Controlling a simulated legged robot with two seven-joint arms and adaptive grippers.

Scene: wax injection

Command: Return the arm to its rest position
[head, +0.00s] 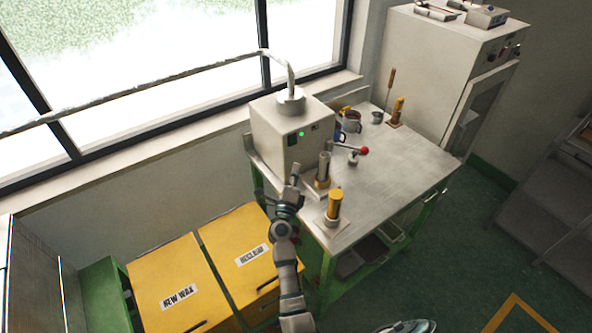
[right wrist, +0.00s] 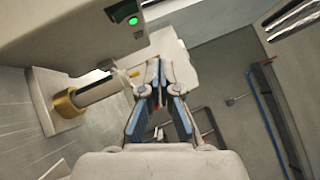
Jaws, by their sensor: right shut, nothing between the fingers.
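My right arm reaches up from the bottom of the head view. Its gripper (head: 293,174) is in front of the white wax machine (head: 288,152), just left of a grey cylinder on a brass base (head: 323,170). In the right wrist view the gripper's fingers (right wrist: 160,72) are together with nothing between them. The machine with its lit green button (right wrist: 133,20) is at the upper left there, and the grey cylinder (right wrist: 98,91) lies left of the fingers, apart from them. My left gripper is not in view.
The metal-topped table (head: 400,185) carries a yellow cylinder (head: 334,205), a red-knobbed lever (head: 364,150) and cups (head: 351,122). Yellow bins (head: 170,275) stand at the lower left. A tall cabinet (head: 440,65) is at the back right. Open floor lies right of the table.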

